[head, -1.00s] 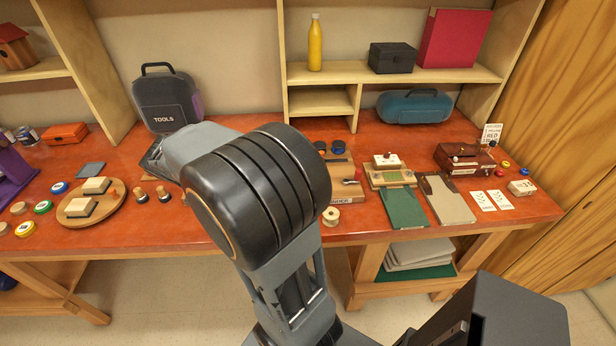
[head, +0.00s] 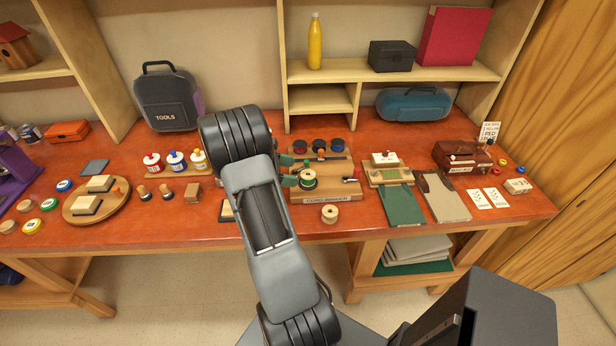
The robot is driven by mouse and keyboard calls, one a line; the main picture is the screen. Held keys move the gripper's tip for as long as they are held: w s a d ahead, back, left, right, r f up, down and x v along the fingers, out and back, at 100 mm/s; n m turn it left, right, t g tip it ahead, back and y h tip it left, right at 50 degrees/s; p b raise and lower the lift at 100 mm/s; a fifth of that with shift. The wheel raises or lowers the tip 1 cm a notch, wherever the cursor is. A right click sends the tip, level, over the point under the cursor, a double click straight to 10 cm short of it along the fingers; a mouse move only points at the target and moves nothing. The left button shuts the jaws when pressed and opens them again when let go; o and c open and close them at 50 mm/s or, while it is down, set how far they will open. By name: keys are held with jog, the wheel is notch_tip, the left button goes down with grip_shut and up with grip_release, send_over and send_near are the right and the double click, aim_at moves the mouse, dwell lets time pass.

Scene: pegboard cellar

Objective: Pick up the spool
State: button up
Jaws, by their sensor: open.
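A bare wooden spool (head: 330,213) stands upright on the front edge of the cord winder's board (head: 326,198) or just before it; I cannot tell which. A second spool with green cord (head: 308,180) sits on the board. My gripper (head: 290,170) shows only as two dark green fingertips past the right side of my arm. They are apart, with the green-cord spool just right of them. The rest of my gripper is hidden behind my arm. Nothing shows held between the fingertips. The bare spool is lower right of them, clear of them.
Several dark-capped spools (head: 319,146) line the back of the winder. A block on a wooden base (head: 386,170) and a green mat (head: 403,205) lie to its right. Corded spools (head: 177,161) and small pegs (head: 166,191) stand left of my arm. The table's front edge is close to the bare spool.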

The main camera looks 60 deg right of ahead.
aim_at(310, 175)
jog(key=shift+f+p+x, duration=0.2)
jog(key=shift+p+x, duration=0.7)
jog(key=shift+x, duration=2.45)
jog(key=shift+w, duration=0.1)
jog(key=shift+c, duration=0.3)
jog(key=c, duration=1)
jog(key=shift+r, duration=0.15)
